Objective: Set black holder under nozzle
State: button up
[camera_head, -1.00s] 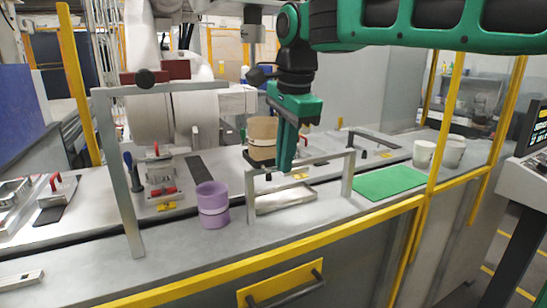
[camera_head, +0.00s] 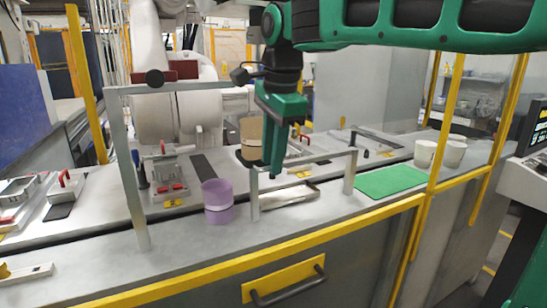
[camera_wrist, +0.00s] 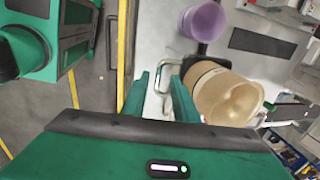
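My gripper (camera_head: 275,172) points down over the counter in the head view, its green fingers in front of the tan cup (camera_head: 251,145). In the wrist view my gripper (camera_wrist: 161,80) has its two fingers apart, with nothing clearly held between them. The tan cup also shows in the wrist view (camera_wrist: 225,95), just right of the right finger; I cannot tell whether they touch. A dark base (camera_head: 243,161) shows below the cup and could be the black holder, but it is mostly hidden. I cannot pick out the nozzle with certainty.
A low grey rail (camera_head: 350,172) stands close to my fingers, over a shallow metal tray (camera_head: 290,197). A green mat (camera_head: 392,181) and white cups (camera_head: 425,154) are right. A tall grey frame (camera_head: 130,170) is left.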

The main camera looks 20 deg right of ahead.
jog(key=v, duration=1)
jog(key=shift+r, duration=0.3)
jog(key=shift+w, duration=0.1)
jog(key=s+d+f+n+g+h, duration=0.1)
jog(key=s+d+f+n, duration=0.1)
jog(key=s+d+f, duration=0.55)
jog(key=s+d+f+n+g, duration=0.1)
jog(key=s+d+f+n, duration=0.15)
jog(key=d+f, duration=0.85)
jog(key=s+d+f+n, duration=0.2)
jog(key=s+d+f, duration=0.1)
jog(key=s+f, duration=0.4)
jog(key=s+d+f+n, duration=0.3)
jog(key=s+f, duration=0.4)
jog(key=shift+s+d+y, duration=0.15)
jog(key=shift+d+y, duration=0.25)
